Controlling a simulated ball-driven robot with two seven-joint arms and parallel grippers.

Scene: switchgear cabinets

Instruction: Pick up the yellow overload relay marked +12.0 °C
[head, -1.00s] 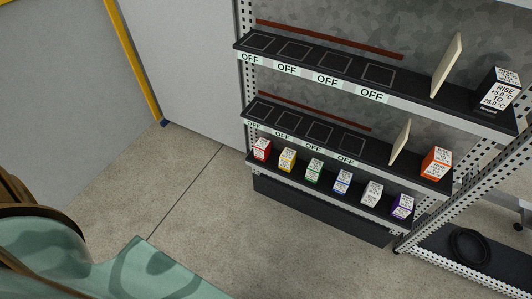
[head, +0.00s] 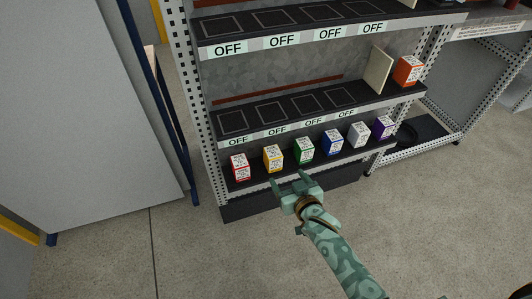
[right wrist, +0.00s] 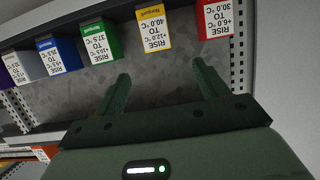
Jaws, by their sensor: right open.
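The yellow relay (head: 273,158) stands on the lowest shelf in the head view, between a red relay (head: 239,166) and a green one (head: 304,150). In the right wrist view, which shows the shelf upside down, the yellow relay (right wrist: 153,28) has a white label reading RISE +12.0 °C TO 40.0 °C. My right gripper (head: 290,180) is open and empty, in front of the shelf and just below the yellow and green relays. In the wrist view its fingers (right wrist: 163,72) are apart, and the yellow relay lies beyond the gap between them, not touched. My left gripper is out of view.
Blue (head: 333,142), white (head: 359,134) and purple (head: 382,127) relays continue the row closely spaced. The shelf above (head: 270,114) has empty outlined squares and OFF labels. An orange block (head: 407,71) and a cream panel (head: 378,71) stand at its right. The floor in front is clear.

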